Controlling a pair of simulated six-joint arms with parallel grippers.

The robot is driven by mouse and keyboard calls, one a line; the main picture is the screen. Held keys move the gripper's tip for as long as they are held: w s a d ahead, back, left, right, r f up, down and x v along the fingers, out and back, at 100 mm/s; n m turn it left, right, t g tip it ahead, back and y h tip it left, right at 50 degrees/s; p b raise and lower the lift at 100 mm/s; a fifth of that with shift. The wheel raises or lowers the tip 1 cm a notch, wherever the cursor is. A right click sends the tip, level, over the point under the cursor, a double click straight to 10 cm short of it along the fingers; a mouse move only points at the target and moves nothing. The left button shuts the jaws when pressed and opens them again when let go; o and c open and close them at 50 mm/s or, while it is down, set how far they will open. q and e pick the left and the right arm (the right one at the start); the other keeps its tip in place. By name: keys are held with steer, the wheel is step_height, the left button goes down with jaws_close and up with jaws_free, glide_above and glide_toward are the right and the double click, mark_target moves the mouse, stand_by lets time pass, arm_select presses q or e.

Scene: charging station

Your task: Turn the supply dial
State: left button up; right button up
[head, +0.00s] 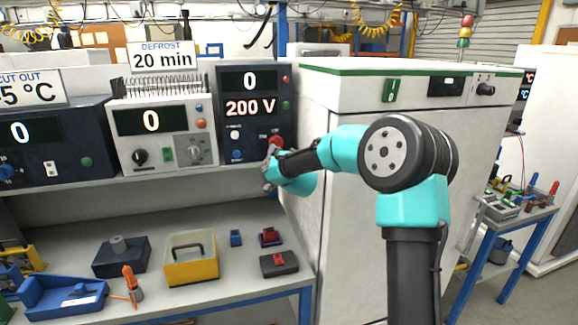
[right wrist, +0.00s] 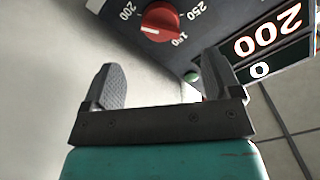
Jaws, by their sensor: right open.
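The supply unit (head: 258,95) is a dark box on the shelf, with "0" and "200 V" on its displays. Its red dial (head: 275,141) is at the panel's lower right, partly hidden by my right gripper (head: 268,170). In the right wrist view the red dial (right wrist: 160,20) has a white pointer mark at its lower left, with printed numbers around it including 200 and 250. My right gripper (right wrist: 166,82) is open and empty. Its fingertips point at the panel, and the dial lies beyond them, not between them. My left gripper is not in view.
A white instrument (head: 160,125) with a "DEFROST 20 min" sign stands left of the supply unit. A large white cabinet (head: 335,215) stands close on the right. Below the shelf, a bench holds a yellow tray (head: 192,272), a blue tray (head: 62,298) and small parts.

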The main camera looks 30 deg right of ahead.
mark_target(278, 146)
steer(key=v, duration=0.7)
steer(key=shift+s, duration=0.1)
step_height(278, 146, down, 6)
steer(key=n+t+h, duration=0.2)
steer(key=n+t, duration=0.1)
steer(key=n, duration=0.1)
steer(key=shift+w+a+f+t+h, duration=0.15)
steer(key=shift+w+a+t+h, duration=0.15)
steer(key=shift+w+t+h, duration=0.1)
steer(key=x, duration=1.7)
steer(key=shift+w, duration=0.15)
steer(key=shift+c, duration=0.3)
